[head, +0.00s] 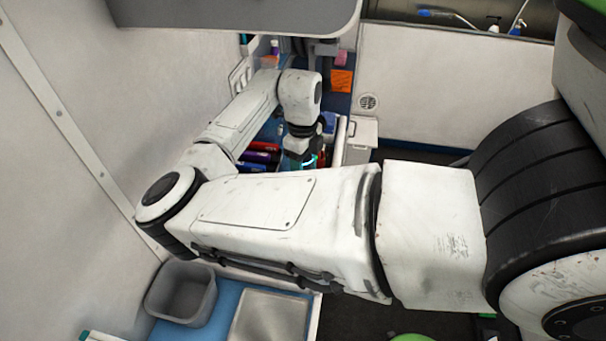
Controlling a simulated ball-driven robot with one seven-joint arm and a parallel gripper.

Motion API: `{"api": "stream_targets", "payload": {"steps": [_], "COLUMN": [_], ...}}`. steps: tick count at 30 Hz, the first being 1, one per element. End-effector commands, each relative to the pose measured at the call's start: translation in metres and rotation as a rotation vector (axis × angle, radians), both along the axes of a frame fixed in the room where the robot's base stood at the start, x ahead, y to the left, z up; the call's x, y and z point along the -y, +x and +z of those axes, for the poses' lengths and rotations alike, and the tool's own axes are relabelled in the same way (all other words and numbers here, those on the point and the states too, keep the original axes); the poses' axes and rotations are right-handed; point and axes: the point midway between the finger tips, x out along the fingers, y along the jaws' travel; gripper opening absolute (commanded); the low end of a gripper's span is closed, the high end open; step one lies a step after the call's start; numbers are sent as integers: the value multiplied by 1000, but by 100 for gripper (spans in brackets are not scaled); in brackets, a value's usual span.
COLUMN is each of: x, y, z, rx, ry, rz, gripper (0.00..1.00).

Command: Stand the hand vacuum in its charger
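My gripper (299,161) points down over the blue counter, just behind my own forearm in the head view. A teal-lit ring shows near it, but my arm hides the fingertips, so I cannot see whether they are open or hold anything. I cannot make out the hand vacuum or its charger for certain. Several dark, red and purple items (262,153) lie close to the left of my gripper, partly covered by my arm.
A grey bin (182,293) and a pale metal tray (270,318) sit on the blue surface at the front. An orange note (341,81) is at the back. A white cabinet (360,136) stands right of the counter. The wall is close on the left.

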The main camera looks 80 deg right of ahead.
Motion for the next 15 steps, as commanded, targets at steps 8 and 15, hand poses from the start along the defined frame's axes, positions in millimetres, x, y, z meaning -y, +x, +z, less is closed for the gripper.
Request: {"api": "stream_targets", "payload": {"steps": [8,15], "x": [0,0], "y": [0,0], "z": [-20,-23], "rx": [1,0], "ry": [-1,-1], "rz": [1,1], "gripper": [0,0]}}
